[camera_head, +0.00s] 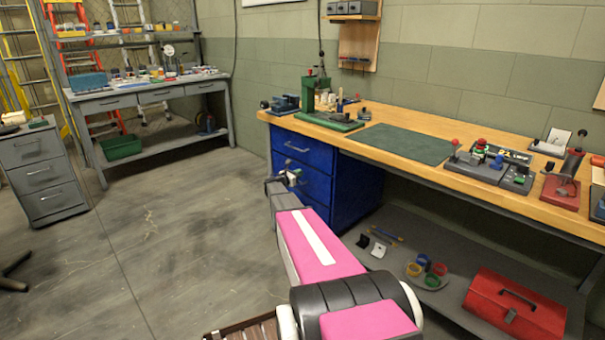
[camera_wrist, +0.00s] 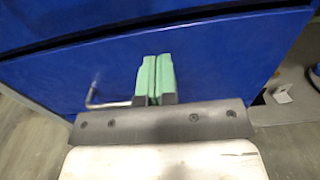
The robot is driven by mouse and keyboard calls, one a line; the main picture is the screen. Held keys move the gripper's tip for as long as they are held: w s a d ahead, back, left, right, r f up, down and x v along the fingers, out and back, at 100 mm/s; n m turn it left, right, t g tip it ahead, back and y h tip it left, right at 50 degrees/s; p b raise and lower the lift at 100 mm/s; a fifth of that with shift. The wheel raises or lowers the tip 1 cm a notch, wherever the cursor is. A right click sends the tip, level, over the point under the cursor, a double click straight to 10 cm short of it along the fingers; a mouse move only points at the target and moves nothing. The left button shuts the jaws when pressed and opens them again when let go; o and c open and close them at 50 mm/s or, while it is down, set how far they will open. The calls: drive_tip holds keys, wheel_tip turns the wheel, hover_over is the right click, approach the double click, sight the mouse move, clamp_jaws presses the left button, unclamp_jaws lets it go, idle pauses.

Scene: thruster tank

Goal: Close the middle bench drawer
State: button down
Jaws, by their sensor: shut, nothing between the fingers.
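The blue drawer unit (camera_head: 350,190) stands under the left end of the wooden bench. Its top drawer (camera_head: 315,152) has a metal handle and looks flush. My gripper (camera_head: 291,172) is in front of the unit at about middle-drawer height and hides much of the front there. In the wrist view, my gripper's green fingers (camera_wrist: 156,78) are shut together and empty. They are up against or very close to a blue drawer front (camera_wrist: 225,65), right of its bar handle (camera_wrist: 105,104). I cannot tell which drawer this is, whether the fingers touch it, or how far it stands out.
The wooden bench top (camera_head: 480,180) carries a green press, a mat and several devices. A red toolbox (camera_head: 515,305) and small bowls sit on the low shelf right of the drawers. A grey drawer cabinet (camera_head: 45,175) stands at left. The floor between is clear.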

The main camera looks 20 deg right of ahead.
drive_tip(key=v, duration=1)
drive_tip(key=s+a+f+m+g+y, duration=0.2)
drive_tip(key=s+a+m+y, duration=0.15)
drive_tip(key=s, duration=0.35)
drive_tip(key=s+a+f+m+g+y, duration=0.1)
drive_tip(key=s+a+m+y, duration=0.15)
drive_tip(key=s+m, duration=0.35)
drive_tip(key=s+a+f+m+g+y, duration=0.2)
drive_tip(key=s+a+m, duration=0.1)
drive_tip(key=s, duration=0.5)
drive_tip(key=s+a+r+m+g+y, duration=0.1)
drive_tip(key=s+a+m+y, duration=0.8)
drive_tip(key=s+a, duration=0.6)
drive_tip(key=s, duration=0.3)
drive_tip(key=shift+a, duration=0.4)
drive_tip(key=shift+m, duration=0.25)
